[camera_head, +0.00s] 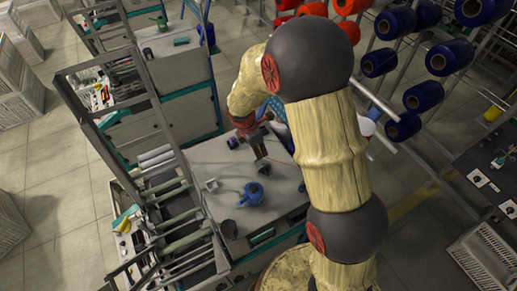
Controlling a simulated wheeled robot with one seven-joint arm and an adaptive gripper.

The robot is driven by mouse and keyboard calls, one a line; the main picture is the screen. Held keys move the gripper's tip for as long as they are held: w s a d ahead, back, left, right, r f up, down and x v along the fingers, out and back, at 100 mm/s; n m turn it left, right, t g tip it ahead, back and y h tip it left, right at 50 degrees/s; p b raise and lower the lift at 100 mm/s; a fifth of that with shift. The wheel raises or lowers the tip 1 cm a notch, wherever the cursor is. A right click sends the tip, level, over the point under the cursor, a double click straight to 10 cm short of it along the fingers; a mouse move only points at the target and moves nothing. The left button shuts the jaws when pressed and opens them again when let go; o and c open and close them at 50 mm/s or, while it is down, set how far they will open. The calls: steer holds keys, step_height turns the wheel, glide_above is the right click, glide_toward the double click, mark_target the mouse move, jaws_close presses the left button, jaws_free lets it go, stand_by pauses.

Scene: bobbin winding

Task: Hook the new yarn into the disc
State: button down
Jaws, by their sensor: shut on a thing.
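My gripper (260,154) is small and dark in this view, low over the grey top of the machine table (205,152). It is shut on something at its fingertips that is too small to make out. I cannot tell which part is the disc. A small dark purple piece (233,142) sits on the table just left of my gripper.
Racks of blue spools (380,62) and red spools (350,6) stand at upper right.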

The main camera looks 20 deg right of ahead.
steer(key=shift+f, duration=0.15)
steer(key=shift+f, duration=0.15)
steer(key=shift+f, duration=0.35)
steer(key=shift+f+b, duration=0.85)
steer(key=shift+f, duration=0.75)
steer(key=shift+a+r, duration=0.1)
steer(key=shift+s+a+r+p, duration=0.15)
steer(key=shift+s+a, duration=0.1)
steer(key=shift+a, duration=0.95)
steer(key=shift+s+a+p, duration=0.15)
steer(key=shift+s+a, duration=0.05)
steer(key=shift+a, duration=0.95)
steer(key=shift+r, duration=0.1)
steer(key=shift+p+v, duration=1.95)
steer(key=shift+v, duration=0.35)
